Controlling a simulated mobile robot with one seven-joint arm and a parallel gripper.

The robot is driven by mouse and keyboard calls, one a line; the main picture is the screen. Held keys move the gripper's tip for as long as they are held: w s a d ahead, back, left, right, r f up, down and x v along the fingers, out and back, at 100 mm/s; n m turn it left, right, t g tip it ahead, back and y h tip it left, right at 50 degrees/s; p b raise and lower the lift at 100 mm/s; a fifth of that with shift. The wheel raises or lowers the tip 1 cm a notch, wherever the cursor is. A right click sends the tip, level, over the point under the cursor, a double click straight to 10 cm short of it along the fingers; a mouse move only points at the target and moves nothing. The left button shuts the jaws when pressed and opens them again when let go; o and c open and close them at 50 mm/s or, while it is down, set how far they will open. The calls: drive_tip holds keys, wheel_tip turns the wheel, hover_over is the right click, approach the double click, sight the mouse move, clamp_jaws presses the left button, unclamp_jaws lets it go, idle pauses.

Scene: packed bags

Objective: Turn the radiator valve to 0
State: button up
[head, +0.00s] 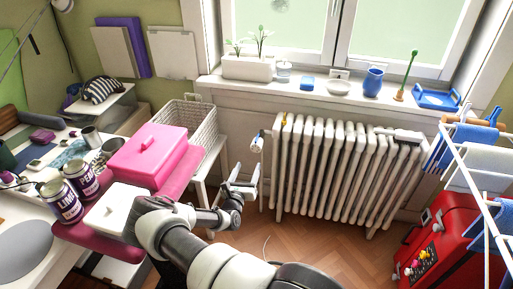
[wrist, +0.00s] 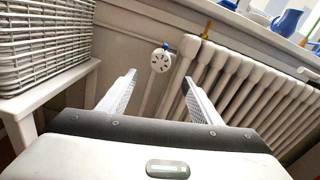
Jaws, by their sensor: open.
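The radiator valve (head: 257,142) is a small white knob at the upper left end of the white radiator (head: 345,165). In the wrist view the valve (wrist: 160,60) shows its round face with dark slots and a small blue mark at the top. Its numbers are too small to read.
A white wicker basket (head: 200,125) stands on a small white stand left of the valve. A pink box (head: 148,153) sits on the table at left. The window sill (head: 310,97) holds plants and blue items. A red case (head: 440,245) and drying rack stand at right.

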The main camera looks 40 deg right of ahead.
sight(255, 148)
drive_tip(key=b+x, duration=0.4)
drive_tip(key=x, duration=1)
drive_tip(key=shift+d+b, duration=0.2)
drive_tip(key=shift+b, duration=0.15)
drive_tip(key=shift+w+d, duration=0.25)
drive_tip(key=shift+w, duration=0.05)
drive_tip(key=shift+c, duration=0.4)
drive_tip(key=c, duration=1)
drive_tip(key=shift+o, duration=0.2)
